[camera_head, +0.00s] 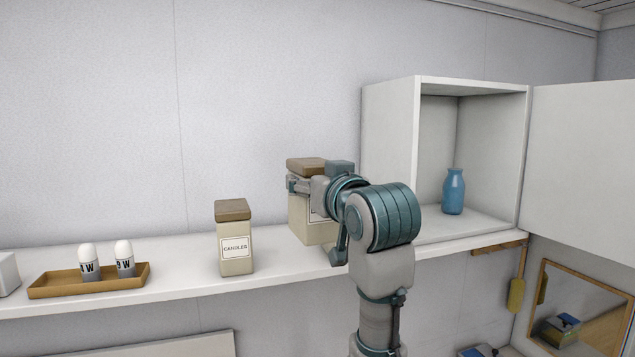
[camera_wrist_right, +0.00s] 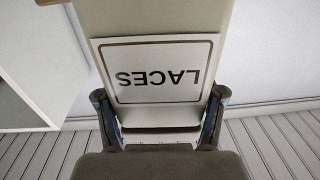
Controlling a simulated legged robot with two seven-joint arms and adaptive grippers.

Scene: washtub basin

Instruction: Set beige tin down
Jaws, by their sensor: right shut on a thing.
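The beige tin (camera_head: 303,222) has a brown lid and is at the shelf, left of the open cabinet. My right gripper (camera_head: 318,192) is shut on it and partly hides it. I cannot tell whether its base touches the shelf. In the right wrist view the tin (camera_wrist_right: 150,25) fills the space between the fingers (camera_wrist_right: 160,115), with an upside-down LACES label facing the camera. A similar beige tin labelled CANDLES (camera_head: 236,262) stands upright on the shelf to the left, apart from the held one. My left gripper is not in view.
The white shelf (camera_head: 185,277) has free room between the two tins. A wooden tray (camera_head: 60,290) with two white-topped shakers (camera_head: 88,262) is at the left. The open white cabinet (camera_head: 390,125) holds a blue bottle (camera_head: 453,192) at the right.

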